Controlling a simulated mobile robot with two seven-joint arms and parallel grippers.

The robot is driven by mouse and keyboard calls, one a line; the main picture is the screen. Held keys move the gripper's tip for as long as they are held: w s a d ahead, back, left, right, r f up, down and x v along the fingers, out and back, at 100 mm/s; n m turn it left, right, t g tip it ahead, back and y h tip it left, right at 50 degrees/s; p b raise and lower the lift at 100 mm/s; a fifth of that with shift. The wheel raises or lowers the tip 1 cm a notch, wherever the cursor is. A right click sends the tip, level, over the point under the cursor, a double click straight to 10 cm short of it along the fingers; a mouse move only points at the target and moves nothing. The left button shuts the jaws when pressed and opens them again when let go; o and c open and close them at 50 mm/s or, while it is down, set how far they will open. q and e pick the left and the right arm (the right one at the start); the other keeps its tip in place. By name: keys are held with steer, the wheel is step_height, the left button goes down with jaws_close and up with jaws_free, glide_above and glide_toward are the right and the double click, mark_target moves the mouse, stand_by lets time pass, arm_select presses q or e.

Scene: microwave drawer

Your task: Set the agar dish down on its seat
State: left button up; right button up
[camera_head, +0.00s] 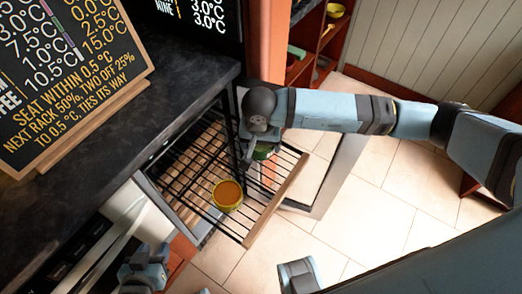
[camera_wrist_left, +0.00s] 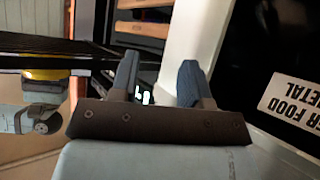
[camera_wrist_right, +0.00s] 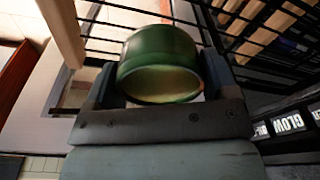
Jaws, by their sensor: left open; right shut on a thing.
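A green round dish (camera_wrist_right: 158,62) with a pale cream filling is held between the two fingers of my right gripper (camera_wrist_right: 158,92), which is shut on it. In the head view the green dish (camera_head: 262,152) shows partly under my right wrist, above the wire rack (camera_head: 246,240). I cannot tell whether it touches the bars. A yellow-rimmed dish with orange contents (camera_head: 228,194) stands on the rack, left of and nearer than the green dish. My left gripper (camera_wrist_left: 158,78) is open and empty, low at the left in the head view and away from the dishes. No seat marking is clearly visible.
The rack is pulled out, with a wooden front bar (camera_head: 276,200). The dark counter (camera_head: 120,130) bears a chalkboard (camera_head: 65,85) with temperatures. Red-brown shelves (camera_head: 315,45) hold a yellow bowl (camera_head: 336,10). Tiled floor (camera_head: 375,200) is open at right.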

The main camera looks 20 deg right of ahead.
steer(key=shift+f, duration=2)
steer(key=shift+f, duration=0.1)
steer(key=shift+f+b, duration=0.15)
steer(key=shift+b, duration=0.25)
steer(key=o, duration=1)
steer(key=shift+r+p, duration=0.35)
steer(key=shift+p, duration=0.05)
steer(key=r, duration=0.4)
steer(key=s+r, duration=0.1)
steer(key=r, duration=0.6)
steer(key=shift+s+a+r, duration=0.15)
steer(key=shift+a+r, duration=0.15)
steer(key=shift+r, duration=0.05)
